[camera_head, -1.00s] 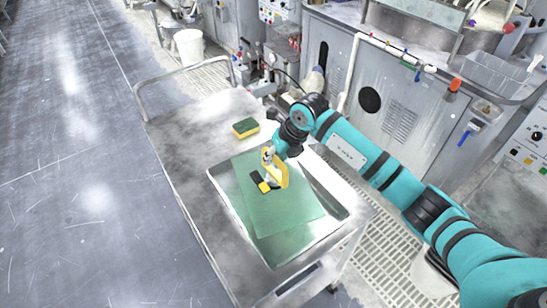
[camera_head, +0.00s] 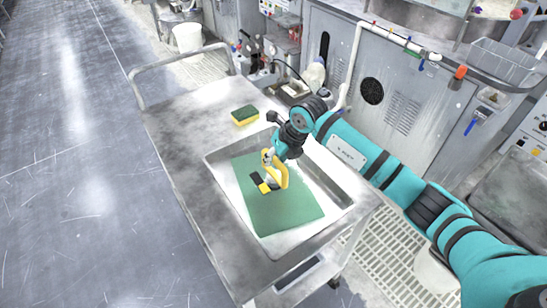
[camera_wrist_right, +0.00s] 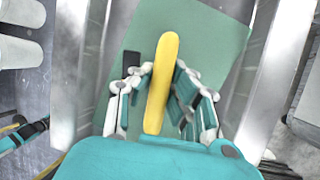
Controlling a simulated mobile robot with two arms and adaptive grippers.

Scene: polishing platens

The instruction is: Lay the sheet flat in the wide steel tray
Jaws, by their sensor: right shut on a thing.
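The green sheet (camera_head: 285,213) lies within the outline of the wide steel tray (camera_head: 325,185), turned a little against its walls. I cannot tell whether its whole underside touches the tray floor. A yellow-handled tool with a black part (camera_head: 282,176) sits on the sheet's upper face. My right gripper (camera_head: 269,160) is above the sheet, shut on the yellow handle. In the right wrist view the handle (camera_wrist_right: 160,85) stands between the fingers, with the green sheet (camera_wrist_right: 205,35) below. My left gripper is not in view.
The tray is in the top of a steel cart (camera_head: 185,135) with a push rail. A yellow and green sponge (camera_head: 245,115) lies on the cart top behind the tray. A white bucket (camera_head: 187,38) stands on the floor beyond. Grey cabinets stand behind.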

